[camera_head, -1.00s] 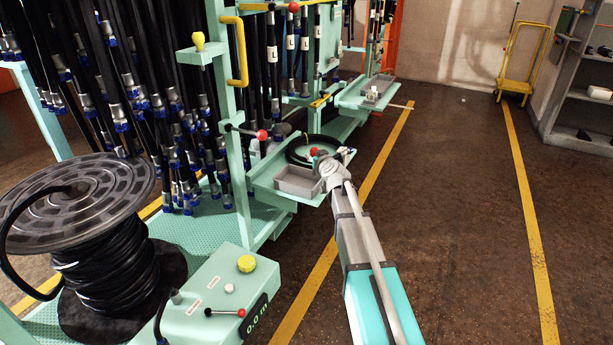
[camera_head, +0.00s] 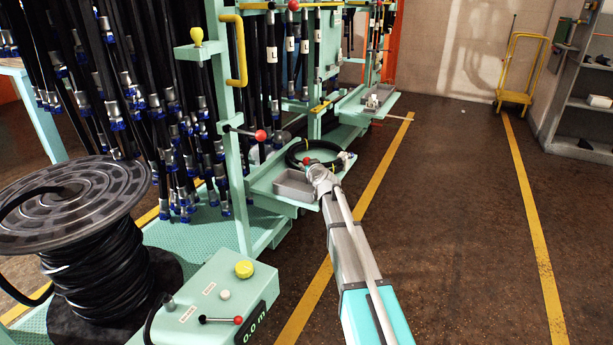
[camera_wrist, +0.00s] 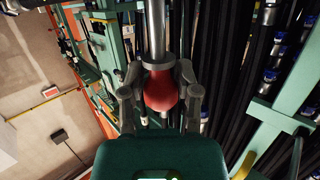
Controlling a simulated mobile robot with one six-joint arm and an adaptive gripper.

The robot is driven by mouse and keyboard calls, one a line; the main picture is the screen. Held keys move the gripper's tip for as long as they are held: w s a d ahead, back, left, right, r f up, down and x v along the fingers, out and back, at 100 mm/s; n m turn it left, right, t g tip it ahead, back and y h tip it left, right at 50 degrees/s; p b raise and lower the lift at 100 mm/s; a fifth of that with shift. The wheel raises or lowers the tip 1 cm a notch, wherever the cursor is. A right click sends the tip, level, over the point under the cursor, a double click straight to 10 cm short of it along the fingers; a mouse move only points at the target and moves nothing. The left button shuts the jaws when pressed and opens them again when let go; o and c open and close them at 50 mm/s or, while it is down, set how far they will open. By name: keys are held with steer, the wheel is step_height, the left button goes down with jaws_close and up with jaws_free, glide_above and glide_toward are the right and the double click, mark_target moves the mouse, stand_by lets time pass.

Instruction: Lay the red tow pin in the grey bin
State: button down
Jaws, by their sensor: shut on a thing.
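The red tow pin (camera_wrist: 161,92) has a round red head and a grey metal shaft. In the wrist view my gripper (camera_wrist: 161,98) is shut on the red head, with a finger on each side, and the shaft points to the top of the picture. In the head view a red ball (camera_head: 307,160), likely the pin's head, shows at my gripper (camera_head: 313,168). The grey bin (camera_head: 293,185) is a shallow open box on the near green tray, just left of and below my gripper. Whether the pin is directly over it I cannot tell.
A black coiled hose (camera_head: 300,150) lies on the tray behind the bin. A second grey bin (camera_head: 378,93) sits on a farther tray. A red-knobbed lever (camera_head: 260,134) and hanging hoses are left. Open floor (camera_head: 450,220) lies right.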

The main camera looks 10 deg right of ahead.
steer(key=shift+f, duration=0.1)
steer(key=shift+w+a+f+b, duration=0.1)
steer(key=shift+w+f+b, duration=0.4)
steer(key=shift+b, duration=0.1)
steer(key=shift+s+f+b, duration=0.1)
steer(key=shift+f+b, duration=1.3)
steer(key=shift+f, duration=0.15)
steer(key=shift+c, duration=1.7)
jaws_free()
